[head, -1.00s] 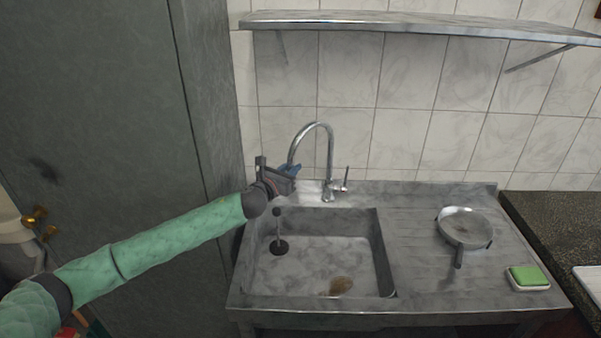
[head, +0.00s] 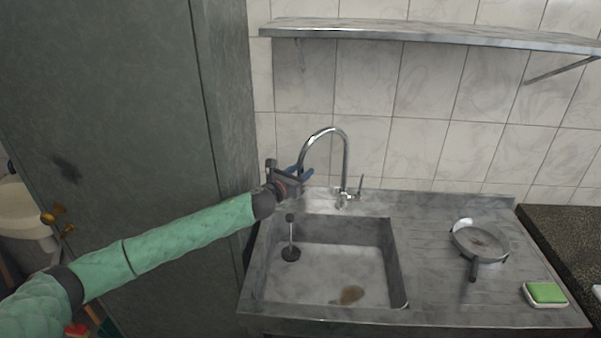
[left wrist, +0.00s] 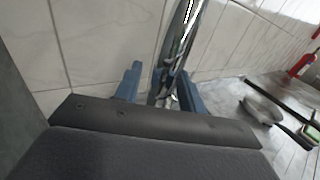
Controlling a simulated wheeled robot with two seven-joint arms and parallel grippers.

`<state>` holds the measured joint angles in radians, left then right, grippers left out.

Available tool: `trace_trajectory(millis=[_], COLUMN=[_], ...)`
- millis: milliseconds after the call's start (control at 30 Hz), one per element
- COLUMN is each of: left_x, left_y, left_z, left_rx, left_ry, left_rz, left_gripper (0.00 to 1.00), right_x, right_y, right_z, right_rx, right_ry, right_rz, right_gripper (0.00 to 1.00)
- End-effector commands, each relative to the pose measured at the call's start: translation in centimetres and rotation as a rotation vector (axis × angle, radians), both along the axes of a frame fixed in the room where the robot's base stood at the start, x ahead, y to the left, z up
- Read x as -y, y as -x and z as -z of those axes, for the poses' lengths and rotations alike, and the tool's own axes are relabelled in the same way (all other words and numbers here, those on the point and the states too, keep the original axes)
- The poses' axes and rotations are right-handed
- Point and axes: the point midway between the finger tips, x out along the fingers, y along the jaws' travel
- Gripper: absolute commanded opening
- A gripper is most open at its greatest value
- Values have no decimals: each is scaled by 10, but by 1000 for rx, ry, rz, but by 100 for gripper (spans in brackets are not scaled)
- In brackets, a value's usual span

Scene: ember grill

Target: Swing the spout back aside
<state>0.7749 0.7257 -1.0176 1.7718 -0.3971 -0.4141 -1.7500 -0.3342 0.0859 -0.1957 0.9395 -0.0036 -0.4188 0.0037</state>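The chrome tap has a tall curved spout (head: 325,131) that arcs to the left over the left back part of the sink (head: 398,262). My left gripper (head: 301,173) is at the spout's hanging end. In the left wrist view its two blue fingers (left wrist: 158,88) stand apart, with the spout (left wrist: 183,45) showing between them, nearer the right finger. I cannot tell whether either finger touches it. The tap's lever (head: 361,185) is on the right of its base. My right gripper is not in view.
A small pan (head: 480,242) lies on the drainboard, with a green sponge (head: 546,293) at the front right. A shelf (head: 430,34) hangs above the tap. A tall grey cabinet (head: 110,120) stands close on the left, beside my arm.

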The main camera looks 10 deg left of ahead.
Motion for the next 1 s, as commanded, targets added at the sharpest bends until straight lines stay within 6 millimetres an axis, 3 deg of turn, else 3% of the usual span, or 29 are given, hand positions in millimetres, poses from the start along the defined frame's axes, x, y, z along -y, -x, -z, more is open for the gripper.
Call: trace_trajectory(millis=[267, 400, 500, 667, 1000], left_x=[-1, -7, -13, -24, -34], left_y=[3, 14, 27, 48, 70], left_z=[1, 3, 4, 4, 1], left_rx=[0, 0, 0, 1, 0], left_ry=[0, -1, -1, -2, 1], left_rz=[1, 1, 1, 1, 1], left_gripper=[40, 40, 40, 40, 40], right_x=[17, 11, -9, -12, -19], right_y=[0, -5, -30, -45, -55], right_z=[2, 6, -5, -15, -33], right_rx=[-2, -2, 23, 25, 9], right_ry=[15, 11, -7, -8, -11], right_rz=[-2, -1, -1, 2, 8], right_gripper=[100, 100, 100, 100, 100])
